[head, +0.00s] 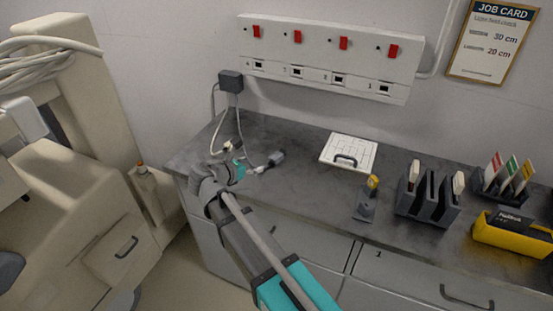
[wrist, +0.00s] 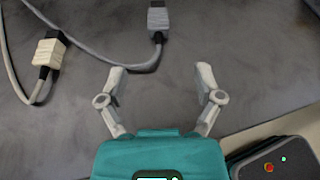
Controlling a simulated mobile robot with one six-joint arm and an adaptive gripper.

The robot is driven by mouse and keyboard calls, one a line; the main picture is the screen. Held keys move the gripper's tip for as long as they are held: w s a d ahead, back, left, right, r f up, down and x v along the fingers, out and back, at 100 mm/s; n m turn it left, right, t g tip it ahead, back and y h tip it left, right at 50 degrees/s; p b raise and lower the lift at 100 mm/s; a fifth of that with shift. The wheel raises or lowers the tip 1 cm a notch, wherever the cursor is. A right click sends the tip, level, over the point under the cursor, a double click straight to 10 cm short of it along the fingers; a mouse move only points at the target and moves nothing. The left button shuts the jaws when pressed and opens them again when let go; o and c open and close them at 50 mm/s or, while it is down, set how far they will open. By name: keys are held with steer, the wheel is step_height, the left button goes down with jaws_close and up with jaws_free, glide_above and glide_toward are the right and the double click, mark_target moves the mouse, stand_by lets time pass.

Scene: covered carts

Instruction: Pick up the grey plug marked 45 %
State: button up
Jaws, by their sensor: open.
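The grey plug (wrist: 157,18) lies on the dark worktop at the top of the wrist view, partly cut off by the frame edge; in the head view the grey plug (head: 276,157) lies right of my wrist. No marking is readable on it. Its grey cable (wrist: 100,54) curves down and away to the upper left. A cream plug (wrist: 48,51) on a second cable lies to the left. My gripper (wrist: 161,73) is open and empty, its fingers spread below the grey plug, not around it.
A dark adapter (head: 231,82) sits at the left end of the wall socket panel (head: 320,62). A white board with a handle (head: 348,151), a small stand with a yellow top (head: 367,199) and a dark rack (head: 428,196) stand to the right. Worktop around the plug is mostly clear.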

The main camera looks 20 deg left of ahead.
mark_target(275, 157)
steer(key=b+x, duration=0.3)
steer(key=x, duration=0.4)
steer(key=shift+f, duration=0.15)
steer(key=shift+w+d+f, duration=0.2)
steer(key=shift+w, duration=0.4)
steer(key=shift+b+x, duration=0.9)
steer(key=shift+x, duration=1)
steer(key=shift+w+d+f, duration=0.15)
steer(key=shift+w+f, duration=0.1)
steer(key=shift+w, duration=0.4)
